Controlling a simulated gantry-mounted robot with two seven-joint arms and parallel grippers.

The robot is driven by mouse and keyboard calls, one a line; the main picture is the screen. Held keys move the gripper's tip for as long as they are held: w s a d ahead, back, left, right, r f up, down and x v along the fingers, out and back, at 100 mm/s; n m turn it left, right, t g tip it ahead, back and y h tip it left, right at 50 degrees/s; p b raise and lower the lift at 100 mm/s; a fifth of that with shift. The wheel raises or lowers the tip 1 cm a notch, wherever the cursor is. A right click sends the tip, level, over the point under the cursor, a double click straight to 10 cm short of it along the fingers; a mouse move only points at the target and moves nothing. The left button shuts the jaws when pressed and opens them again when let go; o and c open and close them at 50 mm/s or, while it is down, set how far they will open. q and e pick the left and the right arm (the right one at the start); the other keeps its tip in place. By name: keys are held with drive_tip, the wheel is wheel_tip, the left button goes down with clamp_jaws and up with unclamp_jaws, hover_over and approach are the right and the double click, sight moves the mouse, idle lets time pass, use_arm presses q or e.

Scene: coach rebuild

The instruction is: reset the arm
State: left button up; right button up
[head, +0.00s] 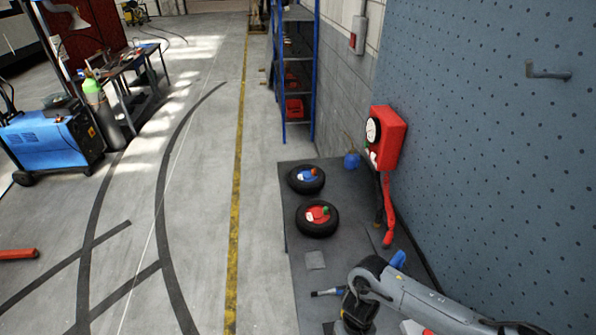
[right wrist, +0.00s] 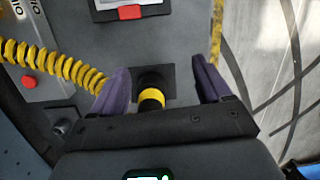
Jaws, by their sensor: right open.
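My right arm (head: 420,298) reaches in from the lower right in the head view, low over the near end of the dark bench. Its fingertips cannot be made out there. In the right wrist view my right gripper (right wrist: 161,68) is open, its two purple fingers wide apart. Between the fingers, below them, is a black cylindrical piece with a yellow band (right wrist: 151,98), beside or on a dark square patch. No contact with the fingers shows. My left gripper is in neither view.
A pegboard wall (head: 480,130) closes the right side. A yellow coiled hose (right wrist: 55,62) lies beside the gripper. The floor left of the bench is open.

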drive_tip(key=s+a+f+g+y+p, duration=0.1)
drive_tip(key=s+a+f+g+y, duration=0.15)
drive_tip(key=s+a, duration=0.65)
drive_tip(key=s+a+f+g+y+p, duration=0.1)
drive_tip(key=s+a+f+y, duration=0.3)
drive_tip(key=s, duration=0.8)
drive_tip(key=s+a+r+m+t+y+p, duration=0.1)
drive_tip(key=s+a+r+y, duration=0.2)
drive_tip(key=a, duration=0.4)
drive_tip(key=s+a+r+m+t, duration=0.1)
drive_tip(key=s+a+r, duration=0.2)
drive_tip(key=a+r, duration=0.25)
drive_tip(key=w+d+r+m+t+h+p, duration=0.2)
drive_tip(key=w+d+r+m+t, duration=0.25)
drive_tip(key=w+d+t, duration=0.4)
drive_tip(key=d+r+n+h, duration=0.2)
drive_tip(key=d+r+h, duration=0.1)
drive_tip(key=d, duration=0.9)
drive_tip(key=d+r+n+g+h, duration=0.1)
drive_tip(key=d+r+n+h, duration=0.2)
drive_tip(key=d, duration=0.9)
drive_tip(key=shift+w+d+r+n+h, duration=0.15)
drive_tip(key=shift+w+r+n+h, duration=0.2)
drive_tip(key=shift+r+h, duration=0.35)
